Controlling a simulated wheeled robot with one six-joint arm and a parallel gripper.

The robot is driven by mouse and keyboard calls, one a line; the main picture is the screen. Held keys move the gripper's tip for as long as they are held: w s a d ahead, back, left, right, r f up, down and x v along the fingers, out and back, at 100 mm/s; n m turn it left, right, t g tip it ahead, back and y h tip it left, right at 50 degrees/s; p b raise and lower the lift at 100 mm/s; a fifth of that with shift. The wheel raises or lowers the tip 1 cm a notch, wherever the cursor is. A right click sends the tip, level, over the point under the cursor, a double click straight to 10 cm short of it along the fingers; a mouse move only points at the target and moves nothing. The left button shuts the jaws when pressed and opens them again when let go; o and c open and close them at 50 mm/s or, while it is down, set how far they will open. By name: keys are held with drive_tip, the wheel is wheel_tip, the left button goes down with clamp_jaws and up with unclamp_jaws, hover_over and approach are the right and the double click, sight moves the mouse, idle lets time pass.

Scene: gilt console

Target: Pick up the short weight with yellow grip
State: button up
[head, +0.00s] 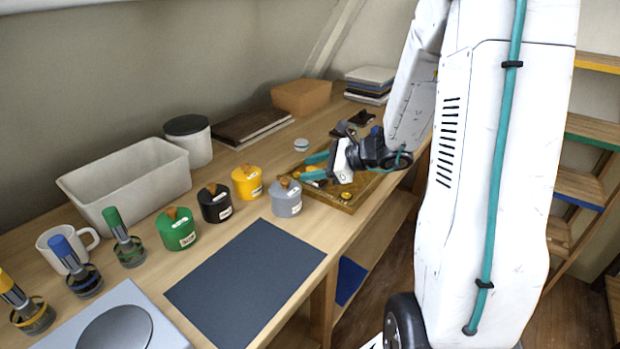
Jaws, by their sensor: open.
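My gripper (311,167) has teal fingers spread apart and points left above a shallow wooden tray (322,201). Nothing shows between the fingers. Small yellow-topped pieces lie in the tray, one near its front corner (346,196); they are too small to tell which is the short weight with yellow grip. My gripper and arm hide part of the tray.
Upright tools with yellow (28,306), blue (75,268) and green (124,240) handles stand at left near a mug (66,244). A white bin (130,188) stands behind. A dark mat (246,283) lies bare at the front. A round white piece (301,145) lies behind my gripper.

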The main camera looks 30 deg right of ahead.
drive_tip(key=d+f+m+t+h, duration=0.1)
drive_tip(key=d+f+m, duration=0.1)
drive_tip(key=d, duration=0.1)
drive_tip(key=w+d+f+m+h, duration=0.1)
drive_tip(key=d+f+m, duration=0.1)
drive_tip(key=d, duration=0.1)
drive_tip(key=d+f+m+t+h, duration=0.1)
drive_tip(key=d+f+m, duration=0.1)
drive_tip(key=d, duration=0.1)
drive_tip(key=shift+w+d+f+m+t, duration=0.1)
drive_tip(key=shift+w+d+m+t, duration=0.1)
drive_tip(key=shift+w+m+t, duration=0.1)
drive_tip(key=x, duration=0.6)
drive_tip(key=shift+w+a, duration=0.4)
drive_tip(key=shift+w, duration=0.3)
clamp_jaws()
